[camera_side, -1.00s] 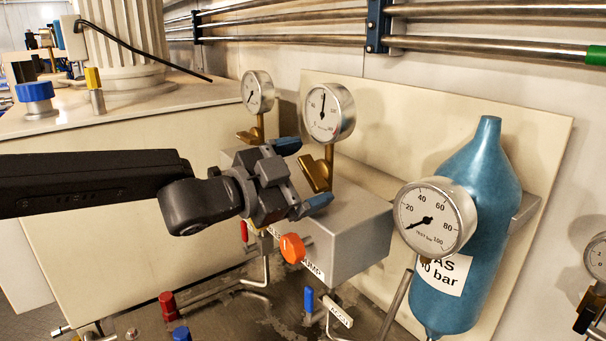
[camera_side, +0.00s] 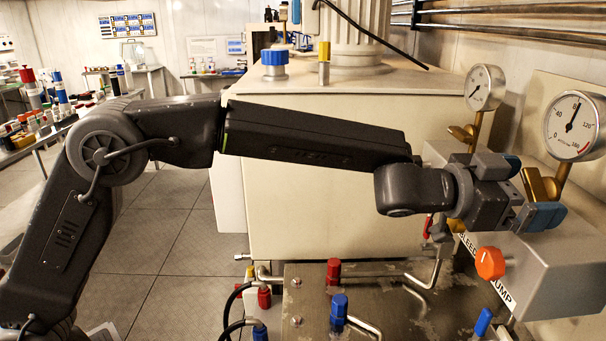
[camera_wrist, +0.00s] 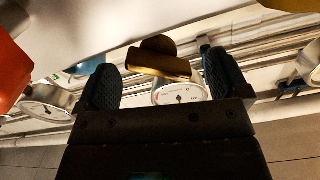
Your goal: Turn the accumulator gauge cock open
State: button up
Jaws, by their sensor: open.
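A brass cock (camera_side: 540,185) with a flat handle sits on the stem below a round dial gauge (camera_side: 575,126), on a grey block (camera_side: 565,260). My gripper (camera_side: 531,190) is open, with one finger on each side of the brass handle. In the wrist view the brass handle (camera_wrist: 160,62) shows between the two spread fingers of my gripper (camera_wrist: 161,80), with gaps on both sides. The gauge face (camera_wrist: 180,94) shows behind it. A second brass cock (camera_side: 462,134) is under the left gauge (camera_side: 484,88). I see no label naming either cock.
An orange knob (camera_side: 490,263) sticks out of the block's front, just below my gripper. Red (camera_side: 333,272) and blue (camera_side: 338,310) valve handles stand on the metal plate below. A cream tank (camera_side: 330,180) stands behind my arm. Metal pipes (camera_side: 520,30) run along the wall.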

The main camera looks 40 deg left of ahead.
jog(key=shift+n, duration=0.7)
jog(key=shift+s+a+n, duration=0.1)
jog(key=shift+a+n, duration=0.15)
jog(key=shift+n, duration=0.15)
jog(key=v, duration=1.4)
jog(key=s+a+f+n+y, duration=0.1)
jog(key=s+a+n+y, duration=0.1)
jog(key=a+y, duration=0.3)
jog(key=s+a+f+n+y, duration=0.1)
jog(key=a+n+y, duration=0.3)
jog(key=a, duration=0.9)
jog(key=shift+s+a+f+y, duration=0.2)
jog(key=shift+s+f+y, duration=0.1)
jog(key=shift+s+y, duration=0.55)
